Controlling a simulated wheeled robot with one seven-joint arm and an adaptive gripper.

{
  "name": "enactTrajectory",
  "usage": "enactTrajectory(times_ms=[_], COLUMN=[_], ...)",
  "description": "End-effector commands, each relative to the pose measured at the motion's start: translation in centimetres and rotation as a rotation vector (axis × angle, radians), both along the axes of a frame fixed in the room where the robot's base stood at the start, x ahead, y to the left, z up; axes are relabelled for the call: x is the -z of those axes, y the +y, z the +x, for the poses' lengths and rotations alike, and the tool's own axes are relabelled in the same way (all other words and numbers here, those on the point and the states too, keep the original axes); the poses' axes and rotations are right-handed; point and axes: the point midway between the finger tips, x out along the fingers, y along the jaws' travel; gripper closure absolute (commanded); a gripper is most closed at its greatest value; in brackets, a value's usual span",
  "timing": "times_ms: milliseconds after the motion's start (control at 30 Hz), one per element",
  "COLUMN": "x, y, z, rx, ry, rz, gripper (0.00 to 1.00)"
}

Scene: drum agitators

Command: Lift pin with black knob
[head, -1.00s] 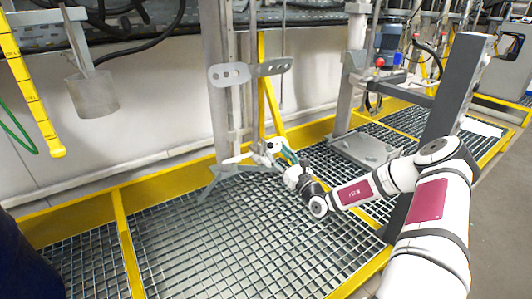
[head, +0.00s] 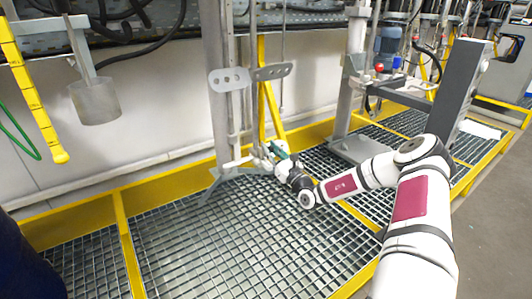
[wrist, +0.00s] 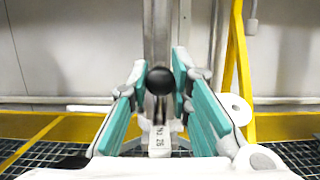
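The black knob (wrist: 160,80) shows in the middle of the wrist view, on top of a pale pin or block (wrist: 160,138) marked with characters, seen below it. My gripper (wrist: 156,74) is open, with a teal-padded finger on each side of the knob. Gaps show between the knob and both fingers, so it does not appear gripped. In the head view my gripper (head: 270,154) is low, at the foot of the agitator's upright post (head: 215,100). The knob is too small or hidden to make out there.
A yellow brace (head: 266,110) stands just behind my gripper, and also to the right in the wrist view (wrist: 239,70). Agitator paddles (head: 250,76) hang above. The grating (head: 220,240) in front is clear. A grey column (head: 462,90) stands at right.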

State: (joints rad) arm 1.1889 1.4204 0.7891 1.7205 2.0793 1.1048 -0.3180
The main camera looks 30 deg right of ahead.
Motion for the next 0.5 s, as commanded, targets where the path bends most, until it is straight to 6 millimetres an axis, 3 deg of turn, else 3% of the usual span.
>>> enactTrajectory(times_ms=[500], x=[-0.16], y=[-0.04], z=[0.0], rx=[0.001], ry=[0.0], rz=[0.0], gripper=[0.97])
